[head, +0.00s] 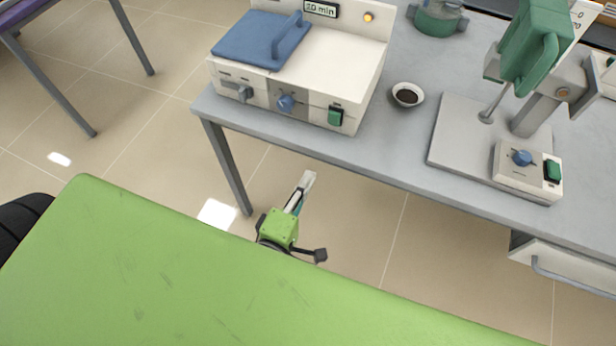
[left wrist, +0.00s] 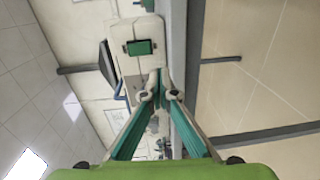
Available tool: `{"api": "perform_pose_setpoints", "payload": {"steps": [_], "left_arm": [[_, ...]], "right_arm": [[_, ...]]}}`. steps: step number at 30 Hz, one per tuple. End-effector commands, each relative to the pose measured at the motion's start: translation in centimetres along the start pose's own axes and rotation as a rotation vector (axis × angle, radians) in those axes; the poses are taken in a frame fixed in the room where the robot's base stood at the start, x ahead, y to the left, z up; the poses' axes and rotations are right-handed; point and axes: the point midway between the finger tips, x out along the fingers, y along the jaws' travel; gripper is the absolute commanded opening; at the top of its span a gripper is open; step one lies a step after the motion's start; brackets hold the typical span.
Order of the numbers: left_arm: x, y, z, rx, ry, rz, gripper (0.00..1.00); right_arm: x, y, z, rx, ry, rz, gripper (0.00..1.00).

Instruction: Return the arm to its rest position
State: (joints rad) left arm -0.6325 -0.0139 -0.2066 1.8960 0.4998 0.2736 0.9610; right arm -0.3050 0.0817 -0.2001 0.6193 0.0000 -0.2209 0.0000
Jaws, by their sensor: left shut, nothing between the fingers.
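My left gripper (head: 306,182) is in front of the grey bench, below its front edge in the head view, over the tiled floor. Its fingers are closed together and hold nothing. In the left wrist view the teal-lined fingers (left wrist: 160,94) converge at their tips. The rest of the left arm is mostly hidden behind my own green body at the bottom of the head view. My right gripper is in neither view.
The grey bench (head: 400,160) carries a white furnace (head: 340,70) with a blue lid, a small dark-filled bowl (head: 408,94) and a green-headed stand device (head: 528,170). A drawer (head: 570,265) hangs below at right. Floor shows between my body and the bench.

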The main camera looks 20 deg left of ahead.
Motion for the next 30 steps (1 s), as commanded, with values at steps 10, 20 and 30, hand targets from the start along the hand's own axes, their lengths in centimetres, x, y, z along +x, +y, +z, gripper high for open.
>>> {"api": "perform_pose_setpoints", "payload": {"steps": [10, 20, 30], "left_arm": [[0.0, -0.2, 0.0, 0.004, -0.001, -0.003, 0.00], [-2.0, -15.9, 2.3, 0.403, -0.178, -0.294, 0.00], [-14.3, -38.5, -0.2, 1.030, -0.642, -0.729, 0.00]], "right_arm": [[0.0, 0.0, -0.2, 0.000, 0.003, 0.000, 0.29], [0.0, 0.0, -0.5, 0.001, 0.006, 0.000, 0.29], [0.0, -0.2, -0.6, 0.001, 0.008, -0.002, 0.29]]}}
